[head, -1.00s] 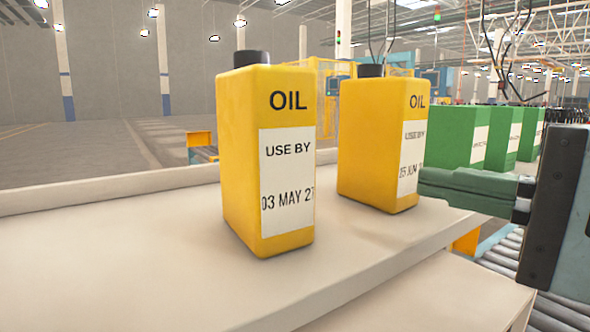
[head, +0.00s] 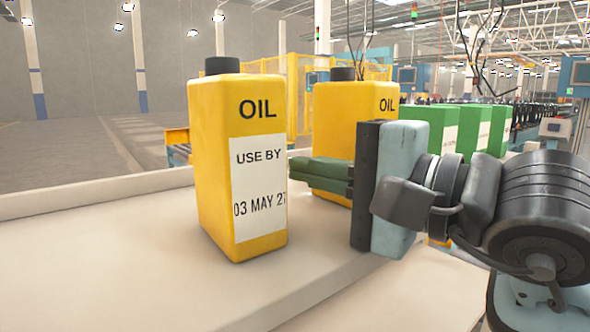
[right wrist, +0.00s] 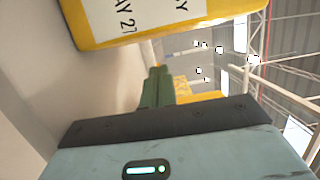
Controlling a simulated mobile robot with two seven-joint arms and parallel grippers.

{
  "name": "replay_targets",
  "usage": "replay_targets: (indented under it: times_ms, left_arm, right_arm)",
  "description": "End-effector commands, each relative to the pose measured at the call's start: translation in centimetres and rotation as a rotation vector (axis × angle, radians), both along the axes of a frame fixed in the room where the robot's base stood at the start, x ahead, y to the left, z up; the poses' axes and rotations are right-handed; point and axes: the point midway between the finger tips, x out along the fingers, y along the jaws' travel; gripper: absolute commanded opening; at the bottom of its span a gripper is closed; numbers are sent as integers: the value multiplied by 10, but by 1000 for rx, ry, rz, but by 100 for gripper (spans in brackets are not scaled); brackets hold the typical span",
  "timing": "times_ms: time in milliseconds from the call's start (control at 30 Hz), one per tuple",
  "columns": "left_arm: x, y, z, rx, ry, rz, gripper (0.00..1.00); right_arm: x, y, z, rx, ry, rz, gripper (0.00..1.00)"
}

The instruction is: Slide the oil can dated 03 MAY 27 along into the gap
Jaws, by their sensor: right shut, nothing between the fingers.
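The yellow oil can (head: 215,165) dated 03 MAY 27 stands upright on the pale table, black cap on top, label facing me. A second yellow oil can (head: 330,115) stands behind and to its right, its label hidden by my right gripper. My right gripper (head: 294,172) is shut and empty, its green fingertips at the right edge of the dated can. In the right wrist view, the dated can (right wrist: 90,28) lies across the top, just beyond the shut fingers (right wrist: 157,75). I cannot tell whether they touch it. My left gripper is out of view.
The pale table (head: 120,260) is clear left of and in front of the dated can. A low raised edge (head: 90,196) runs along its far side. Several green containers (head: 470,130) stand further back at the right.

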Motion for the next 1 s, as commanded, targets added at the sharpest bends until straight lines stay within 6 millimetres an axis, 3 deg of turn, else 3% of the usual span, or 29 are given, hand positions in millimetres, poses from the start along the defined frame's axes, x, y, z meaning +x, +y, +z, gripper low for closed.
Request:
replay_targets:
  times_ms: [200, 733, 1000]
  left_arm:
    - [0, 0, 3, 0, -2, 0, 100]
    - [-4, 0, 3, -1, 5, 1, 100]
    - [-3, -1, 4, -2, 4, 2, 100]
  right_arm:
    - [-13, 17, 1, 2, -1, 0, 0]
    - [-20, 26, 0, -1, -1, 0, 0]
    - [-63, 84, 1, -1, -6, 9, 0]
